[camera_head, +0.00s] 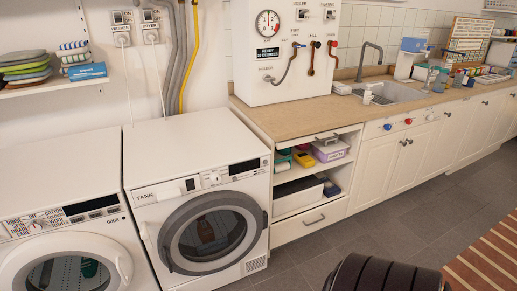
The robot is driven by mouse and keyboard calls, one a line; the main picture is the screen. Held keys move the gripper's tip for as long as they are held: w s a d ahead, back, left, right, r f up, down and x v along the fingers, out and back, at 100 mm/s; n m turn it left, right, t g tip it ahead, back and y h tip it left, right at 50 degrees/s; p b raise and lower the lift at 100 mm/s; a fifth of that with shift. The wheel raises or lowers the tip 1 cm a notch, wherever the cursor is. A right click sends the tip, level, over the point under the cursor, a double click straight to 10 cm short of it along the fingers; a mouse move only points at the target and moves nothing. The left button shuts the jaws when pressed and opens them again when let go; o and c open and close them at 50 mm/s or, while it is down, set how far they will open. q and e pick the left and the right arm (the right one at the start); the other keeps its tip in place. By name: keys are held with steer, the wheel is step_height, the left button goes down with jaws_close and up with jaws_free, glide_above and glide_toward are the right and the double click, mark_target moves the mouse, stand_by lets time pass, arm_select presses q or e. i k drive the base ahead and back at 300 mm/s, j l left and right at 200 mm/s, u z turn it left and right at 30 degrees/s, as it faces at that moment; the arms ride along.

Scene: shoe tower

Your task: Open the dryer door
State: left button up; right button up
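Two white front-loading machines stand side by side at the left. The right one, marked TANK, looks like the dryer (168,158). Its round dryer door (182,226) has a grey ring and dark glass and appears shut. A dark item shows dimly behind the glass. The left machine, likely the washer (55,170), has a white-ringed round door (118,246), also apparently shut, with something green inside. Neither of my grippers is in view.
Right of the dryer is an open shelf unit (342,190) under a wooden counter (300,118). A black ribbed object (385,274) stands at the bottom edge beside a striped rug (490,262). Grey tiled floor (370,238) is clear before the cabinets.

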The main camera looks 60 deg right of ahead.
mark_target(211, 232)
steer(key=z, duration=1.3)
